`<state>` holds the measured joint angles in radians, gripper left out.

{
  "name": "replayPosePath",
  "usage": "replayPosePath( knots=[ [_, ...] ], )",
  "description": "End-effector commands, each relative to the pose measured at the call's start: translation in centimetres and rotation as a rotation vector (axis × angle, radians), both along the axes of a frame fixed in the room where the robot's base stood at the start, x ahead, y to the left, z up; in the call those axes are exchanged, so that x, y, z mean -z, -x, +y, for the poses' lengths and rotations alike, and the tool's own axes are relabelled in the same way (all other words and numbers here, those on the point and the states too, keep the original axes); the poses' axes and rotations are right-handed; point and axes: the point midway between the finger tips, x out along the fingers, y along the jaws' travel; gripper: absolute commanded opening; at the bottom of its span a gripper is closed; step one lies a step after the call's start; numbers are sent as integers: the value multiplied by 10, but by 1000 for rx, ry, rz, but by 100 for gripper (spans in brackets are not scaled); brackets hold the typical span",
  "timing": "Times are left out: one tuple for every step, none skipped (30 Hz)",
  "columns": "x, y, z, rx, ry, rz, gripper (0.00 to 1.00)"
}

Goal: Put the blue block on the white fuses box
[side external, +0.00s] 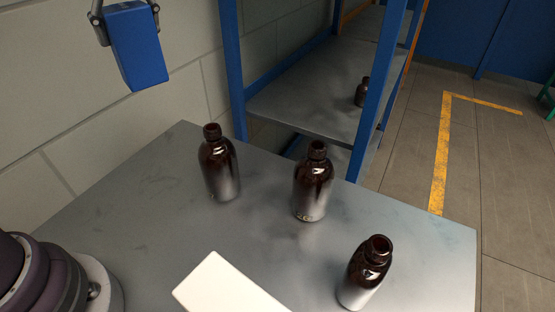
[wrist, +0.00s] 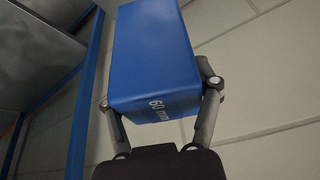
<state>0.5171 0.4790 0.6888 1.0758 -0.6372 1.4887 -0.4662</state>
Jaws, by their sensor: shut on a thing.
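The blue block (side external: 137,46) hangs high at the upper left of the side external view, well above the table and in front of the wall. My gripper (side external: 124,10) is shut on its upper part, one finger on each side. In the wrist view the block (wrist: 155,62) fills the middle, with white print on its lower edge, between the two fingers of my gripper (wrist: 162,92). The white fuses box (side external: 228,287) lies on the table at the bottom edge of the side external view, partly cut off. No lettering on it shows. Its top is bare.
Three amber bottles stand on the grey table (side external: 130,195): one at the back (side external: 219,165), one in the middle (side external: 313,182), one at the right (side external: 366,272). A blue-framed shelf (side external: 310,85) with another bottle (side external: 362,92) stands behind. The table's left middle is clear.

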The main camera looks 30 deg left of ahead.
Motion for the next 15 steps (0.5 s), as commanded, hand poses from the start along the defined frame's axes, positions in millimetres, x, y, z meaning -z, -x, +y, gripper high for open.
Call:
replayPosePath(
  knots=[
    [1,0,-12,68,4,-1,23],
    [2,-1,-19,111,5,0,23],
    [3,-1,-28,168,5,-1,23],
    [3,0,-35,214,5,0,23],
    [4,0,-43,259,5,0,23],
    [5,1,-53,321,4,0,23],
    [5,1,-61,369,5,0,23],
    [5,3,-69,418,5,0,23],
    [5,4,-80,485,5,0,23],
    [6,6,-89,538,5,1,23],
    [5,8,-98,594,5,-1,23],
    [5,12,-110,672,6,0,23],
    [5,15,-120,732,6,1,23],
    [5,19,-130,791,6,-1,23],
    [4,25,-142,873,6,1,23]
  ],
)
